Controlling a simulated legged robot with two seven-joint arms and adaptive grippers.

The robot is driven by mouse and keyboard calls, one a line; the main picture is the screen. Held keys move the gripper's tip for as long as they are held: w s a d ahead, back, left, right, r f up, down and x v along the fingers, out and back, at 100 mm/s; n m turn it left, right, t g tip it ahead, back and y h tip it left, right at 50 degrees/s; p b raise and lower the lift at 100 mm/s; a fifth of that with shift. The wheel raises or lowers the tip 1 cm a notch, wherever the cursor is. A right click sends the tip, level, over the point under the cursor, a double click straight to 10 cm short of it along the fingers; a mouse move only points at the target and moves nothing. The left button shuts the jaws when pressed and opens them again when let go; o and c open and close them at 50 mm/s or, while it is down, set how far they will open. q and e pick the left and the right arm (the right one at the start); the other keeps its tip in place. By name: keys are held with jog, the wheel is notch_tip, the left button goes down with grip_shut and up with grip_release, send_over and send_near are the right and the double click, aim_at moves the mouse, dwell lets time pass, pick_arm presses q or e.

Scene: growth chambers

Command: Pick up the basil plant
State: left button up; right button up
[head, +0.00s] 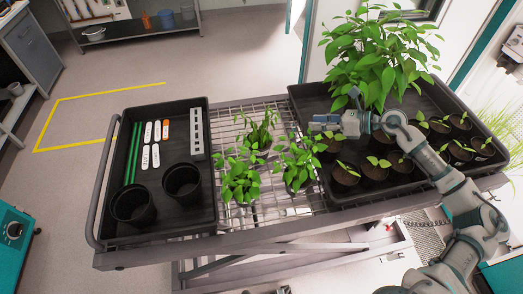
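Several leafy green plants are in the head view, and I cannot tell by label which is the basil. Two bushy ones, a left plant (239,182) and a right plant (298,166), stand on the cart's wire mesh. A narrower-leaved plant (258,131) stands behind them. A much larger leafy plant (378,52) rises from the right tray. My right gripper (318,123) is over that tray's left part, pointing left, above and right of the right mesh plant. Its fingers are too small to show whether they are open. My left gripper is out of view.
The right black tray (309,98) holds several seedling pots (375,168) close under my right arm. The left black tray (186,224) holds two empty pots (133,205), green stakes (134,152) and labels. Bare mesh (226,128) shows between the trays.

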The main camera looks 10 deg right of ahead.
jog(key=f+x, duration=0.1)
jog(key=x, duration=0.5)
jog(key=f+x, duration=0.1)
jog(key=x, duration=0.5)
jog(key=s+f+x, duration=0.1)
jog(key=x, duration=0.6)
jog(key=shift+s+d+f, duration=0.1)
jog(key=shift+d, duration=0.25)
jog(key=shift+f, duration=0.2)
jog(key=c, duration=0.6)
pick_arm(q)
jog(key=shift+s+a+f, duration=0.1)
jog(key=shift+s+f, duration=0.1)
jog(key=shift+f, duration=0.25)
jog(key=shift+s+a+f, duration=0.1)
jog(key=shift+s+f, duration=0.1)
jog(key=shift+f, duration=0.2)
pick_arm(e)
jog(key=shift+a, duration=0.1)
grip_shut()
jog(key=shift+r, duration=0.1)
